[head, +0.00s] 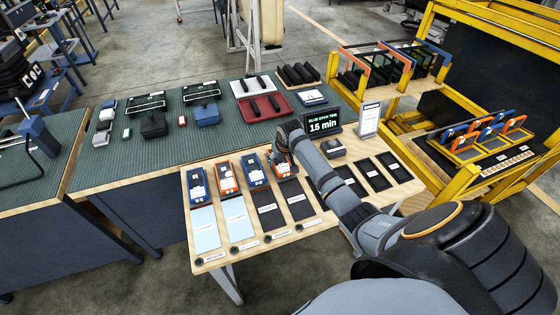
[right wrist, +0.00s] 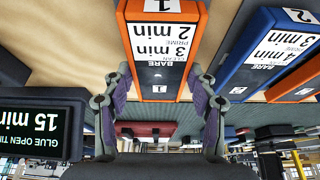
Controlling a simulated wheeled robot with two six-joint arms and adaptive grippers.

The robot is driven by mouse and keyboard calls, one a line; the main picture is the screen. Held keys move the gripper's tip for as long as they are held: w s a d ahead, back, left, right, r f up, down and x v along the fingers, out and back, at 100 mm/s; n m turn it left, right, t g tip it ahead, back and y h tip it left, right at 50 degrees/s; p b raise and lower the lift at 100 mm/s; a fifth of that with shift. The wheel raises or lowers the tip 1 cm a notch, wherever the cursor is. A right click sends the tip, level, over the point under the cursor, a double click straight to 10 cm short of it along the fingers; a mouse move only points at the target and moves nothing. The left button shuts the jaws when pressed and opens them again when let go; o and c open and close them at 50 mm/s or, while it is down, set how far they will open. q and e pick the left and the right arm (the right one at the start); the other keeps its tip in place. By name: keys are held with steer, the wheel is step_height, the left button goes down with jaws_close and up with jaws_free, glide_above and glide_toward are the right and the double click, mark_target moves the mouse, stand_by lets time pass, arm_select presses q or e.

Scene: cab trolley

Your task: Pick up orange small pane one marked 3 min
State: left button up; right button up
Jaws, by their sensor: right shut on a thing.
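The orange small pane marked 1, with a white label reading CLEAN 3 min, PRIME 2 min and BARE, fills the upper middle of the right wrist view (right wrist: 165,45), upside down. It also shows in the head view (head: 288,168), at the right end of a row of orange and blue panes. My right gripper (right wrist: 160,82) has a finger on each side of its near end and is shut on it. In the head view the right gripper (head: 281,158) partly covers the pane. I cannot tell whether the pane is clear of the table. My left gripper is not in view.
A blue pane (head: 254,170), another orange pane (head: 227,179) and another blue pane (head: 197,181) stand to the left on the wooden table (head: 290,237). Dark and pale blue mats lie in front. A timer display (head: 323,121) reads 15 min. A yellow trolley (head: 455,115) stands at right.

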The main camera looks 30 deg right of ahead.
steer(key=shift+r, duration=0.5)
steer(key=v, duration=0.3)
steer(key=s+v, duration=0.1)
steer(key=v, duration=0.1)
steer(key=d+v, duration=0.1)
steer(key=v, duration=0.2)
steer(key=shift+s+r, duration=0.1)
steer(key=shift+s, duration=0.2)
steer(key=s+r, duration=0.4)
steer(key=s, duration=0.5)
steer(key=shift+s+r, duration=0.2)
steer(key=shift+s, duration=0.1)
